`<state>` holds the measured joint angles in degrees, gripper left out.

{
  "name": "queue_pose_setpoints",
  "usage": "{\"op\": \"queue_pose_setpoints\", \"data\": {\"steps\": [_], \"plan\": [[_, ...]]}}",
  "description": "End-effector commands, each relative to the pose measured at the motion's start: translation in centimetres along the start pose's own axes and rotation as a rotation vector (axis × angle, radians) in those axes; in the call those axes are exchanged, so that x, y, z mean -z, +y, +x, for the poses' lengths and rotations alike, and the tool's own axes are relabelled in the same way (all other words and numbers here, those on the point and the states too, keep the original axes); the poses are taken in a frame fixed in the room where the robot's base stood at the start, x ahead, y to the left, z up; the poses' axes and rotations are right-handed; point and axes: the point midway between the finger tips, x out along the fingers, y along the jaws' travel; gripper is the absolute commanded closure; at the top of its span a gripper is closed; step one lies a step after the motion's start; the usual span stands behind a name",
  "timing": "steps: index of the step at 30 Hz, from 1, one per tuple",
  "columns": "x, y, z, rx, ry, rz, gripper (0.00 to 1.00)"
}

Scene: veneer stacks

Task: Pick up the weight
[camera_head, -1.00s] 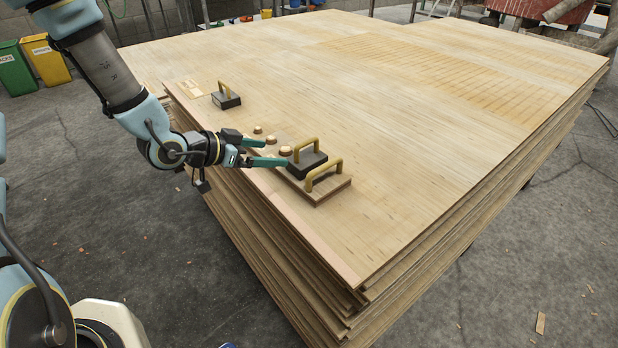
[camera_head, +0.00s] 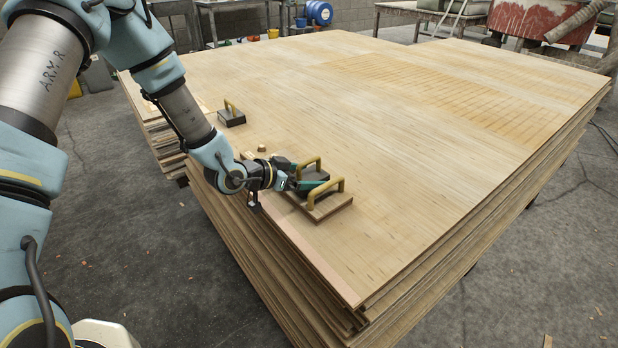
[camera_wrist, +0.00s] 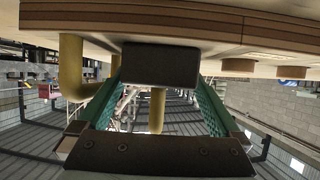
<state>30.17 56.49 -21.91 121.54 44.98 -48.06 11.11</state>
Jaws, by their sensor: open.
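The weight, a dark block (camera_head: 312,174) with a yellow handle (camera_head: 311,162), stands near the front left edge of the veneer stack, beside a wooden board (camera_head: 322,206) with its own yellow handle. My gripper (camera_head: 308,182) is open at the weight's left side, low over the stack. In the wrist view, which looks upside down, the dark block (camera_wrist: 160,66) shows between the two green finger pads (camera_wrist: 160,88). Its handle post (camera_wrist: 157,108) also shows between them. I cannot tell whether the fingers touch the block. The gripper partly hides the weight in the head view.
A second dark weight with a yellow handle (camera_head: 231,117) stands farther back left on the veneer stack (camera_head: 400,130). A small wooden knob (camera_head: 262,149) is behind my gripper. The stack's top is clear to the right and back.

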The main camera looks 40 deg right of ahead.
Motion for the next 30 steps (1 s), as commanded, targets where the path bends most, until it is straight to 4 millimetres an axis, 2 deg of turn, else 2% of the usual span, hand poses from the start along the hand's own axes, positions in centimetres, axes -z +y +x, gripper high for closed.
{"op": "queue_pose_setpoints", "data": {"steps": [8,30], "plan": [[0.01,0.0,0.45,0.0,0.0,0.0,0.0],[0.01,-0.01,0.41,0.0,0.0,0.0,0.82]]}}
